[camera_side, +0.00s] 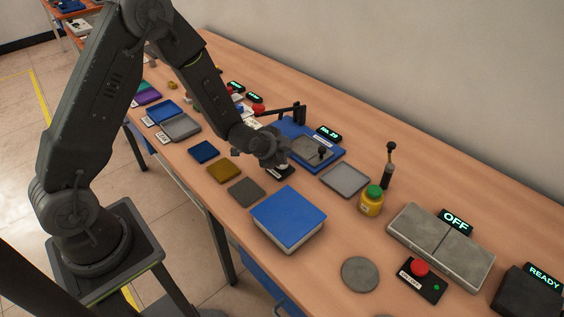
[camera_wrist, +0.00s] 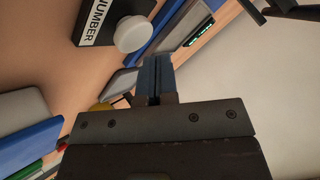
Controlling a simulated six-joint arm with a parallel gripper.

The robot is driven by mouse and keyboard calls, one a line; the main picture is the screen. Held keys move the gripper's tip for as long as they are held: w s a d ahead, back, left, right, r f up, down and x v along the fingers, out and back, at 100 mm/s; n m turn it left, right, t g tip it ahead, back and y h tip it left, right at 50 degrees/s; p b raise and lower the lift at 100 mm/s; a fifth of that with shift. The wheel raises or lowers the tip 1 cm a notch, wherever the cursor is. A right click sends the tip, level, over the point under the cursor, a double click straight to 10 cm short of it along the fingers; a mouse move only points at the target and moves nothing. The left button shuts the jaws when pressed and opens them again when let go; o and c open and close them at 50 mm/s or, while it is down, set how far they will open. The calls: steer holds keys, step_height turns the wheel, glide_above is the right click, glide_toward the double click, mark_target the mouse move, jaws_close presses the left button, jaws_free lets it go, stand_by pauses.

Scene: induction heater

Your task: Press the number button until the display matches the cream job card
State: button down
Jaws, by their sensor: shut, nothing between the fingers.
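The number button is a white round cap (camera_wrist: 133,34) on a black box with a white NUMBER label (camera_wrist: 97,22). In the side view its black box (camera_side: 283,173) is partly hidden under my gripper (camera_side: 273,163). In the wrist view my gripper (camera_wrist: 157,62) has its fingers together and empty, beside the white cap with a small gap in the picture; I cannot tell the height between them. The lit display (camera_side: 328,132) stands behind the blue plate and seems to read "No. 29", though it is small. I cannot make out a cream job card clearly.
A blue plate (camera_side: 293,129) with a grey fixture and black arm lies behind my gripper. The OFF display (camera_side: 456,222) and a red button (camera_side: 421,267) are farther right.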

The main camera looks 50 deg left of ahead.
steer(key=shift+f, duration=0.15)
steer(key=shift+f, duration=0.25)
steer(key=shift+f, duration=0.55)
stand_by(0.9)
steer(key=shift+r, duration=0.95)
steer(key=shift+r, duration=2.5)
